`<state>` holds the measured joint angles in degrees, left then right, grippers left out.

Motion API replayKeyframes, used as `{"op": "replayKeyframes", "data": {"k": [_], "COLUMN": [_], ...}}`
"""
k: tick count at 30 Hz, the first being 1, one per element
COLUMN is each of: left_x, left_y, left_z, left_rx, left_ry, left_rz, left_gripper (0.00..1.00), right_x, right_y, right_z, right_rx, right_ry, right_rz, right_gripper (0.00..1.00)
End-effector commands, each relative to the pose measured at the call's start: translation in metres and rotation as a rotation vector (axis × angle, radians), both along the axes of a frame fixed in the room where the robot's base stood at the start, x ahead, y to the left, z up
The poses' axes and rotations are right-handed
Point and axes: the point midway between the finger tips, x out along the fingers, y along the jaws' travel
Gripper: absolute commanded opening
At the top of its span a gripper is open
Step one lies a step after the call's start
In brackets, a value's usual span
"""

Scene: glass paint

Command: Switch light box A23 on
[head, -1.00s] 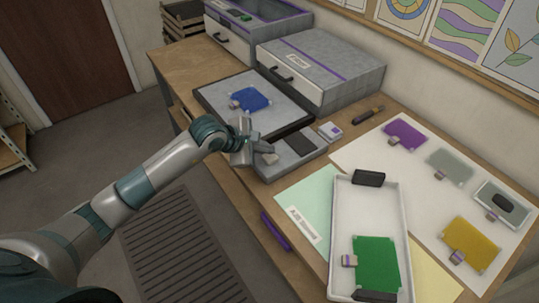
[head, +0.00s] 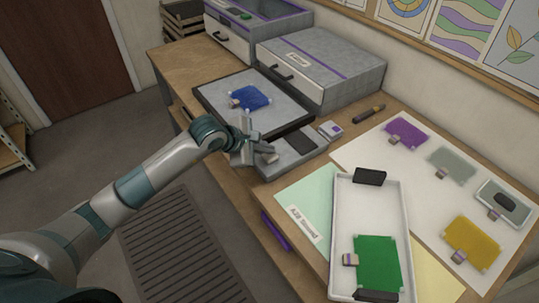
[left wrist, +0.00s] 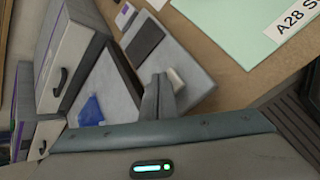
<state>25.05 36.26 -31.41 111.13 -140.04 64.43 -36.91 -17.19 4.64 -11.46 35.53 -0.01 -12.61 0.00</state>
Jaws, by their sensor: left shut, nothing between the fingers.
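A flat pale grey panel with a dark frame (head: 215,93), which looks like the light box, lies on the bench with a blue glass piece (head: 252,97) on it. A low grey box (head: 291,163) adjoins its front right side; it has a dark pad (head: 301,141) and a small cream rocker or knob (head: 271,158). My left gripper (head: 267,151) is shut and empty, its tips just over the grey box, close beside the cream part. The cream part shows beside the fingers in the left wrist view (left wrist: 176,78); contact cannot be told. No A23 label is readable.
A white tray (head: 342,225) with dark handles holds a green glass piece (head: 378,262). Coloured glass pieces lie on a white sheet (head: 415,190) at the right. A grey kiln-like box (head: 325,75) stands behind the panel. A purple pen-like item (head: 276,231) lies at the front edge.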

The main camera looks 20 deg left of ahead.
Motion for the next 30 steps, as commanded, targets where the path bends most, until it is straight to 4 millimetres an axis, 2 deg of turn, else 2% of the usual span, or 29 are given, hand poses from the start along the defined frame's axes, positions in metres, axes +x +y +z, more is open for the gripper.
{"op": "replayKeyframes", "data": {"k": [30], "left_x": [-0.0001], "left_y": [0.0001], "left_z": [-0.0065], "left_rx": [0.000], "left_ry": [0.000], "left_rz": [0.000], "left_gripper": [0.00], "right_x": [-0.0001], "right_y": [0.0008], "right_z": [-0.0075], "right_rx": [0.001], "right_ry": [0.000], "right_rz": [0.000], "right_gripper": [0.42]}}
